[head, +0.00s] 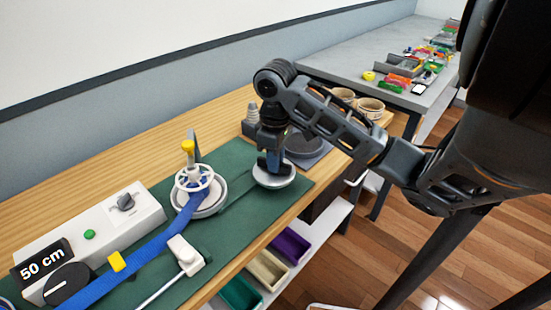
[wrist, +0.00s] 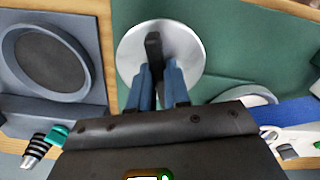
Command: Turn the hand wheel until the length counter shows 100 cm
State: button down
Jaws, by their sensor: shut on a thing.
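The length counter (head: 42,259) reads "50 cm" at the lower left of the head view. The white spoked hand wheel (head: 208,180) with a yellow knob (head: 187,146) stands on a round base, and the blue strap (head: 145,250) runs from there to the lower left. My gripper (head: 271,160) is right of the hand wheel and apart from it. Its blue fingers (wrist: 158,85) are shut on a dark upright piece (wrist: 154,47) over a silver disc (wrist: 132,48). The disc also shows in the head view (head: 285,181), partly hidden by my gripper.
A white box (head: 150,208) with a grey knob and green button stands behind the strap. A white lever piece (head: 186,251) lies in front. A grey round holder (wrist: 18,95) is beside the disc. Bins (head: 268,270) sit below the bench's front edge.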

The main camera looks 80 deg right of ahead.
jog(key=c, duration=1.1)
grip_release()
jog(key=shift+r+p, duration=0.75)
jog(key=shift+r, duration=3.15)
